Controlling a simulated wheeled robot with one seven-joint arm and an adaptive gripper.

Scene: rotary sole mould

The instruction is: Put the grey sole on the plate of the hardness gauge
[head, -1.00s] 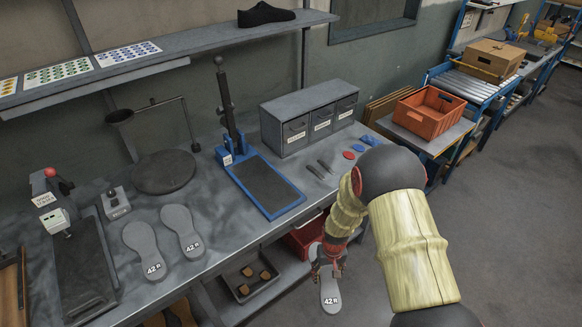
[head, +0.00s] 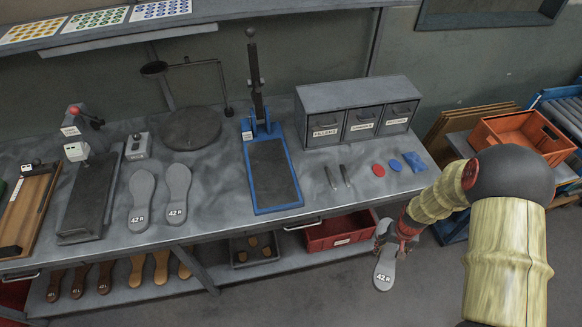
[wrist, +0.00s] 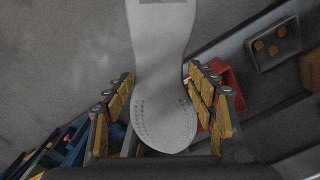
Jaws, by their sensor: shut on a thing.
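A grey sole marked 42 R (head: 384,272) hangs in my gripper (head: 392,240), past the bench's front edge and above the floor. On the bench, a stand with a red knob and a small display box has a dark plate (head: 88,200). A blue-framed device (head: 272,180) with a tall column also has a dark plate. Their labels are too small to read, so I cannot tell which is the hardness gauge.
Two grey soles (head: 142,195) marked 42 R lie between those devices. A round dark plate (head: 190,128) stands behind. A drawer cabinet (head: 358,105) and small coloured pieces (head: 378,170) are on the right. Below are a red bin (head: 340,233) and a tray (head: 255,250).

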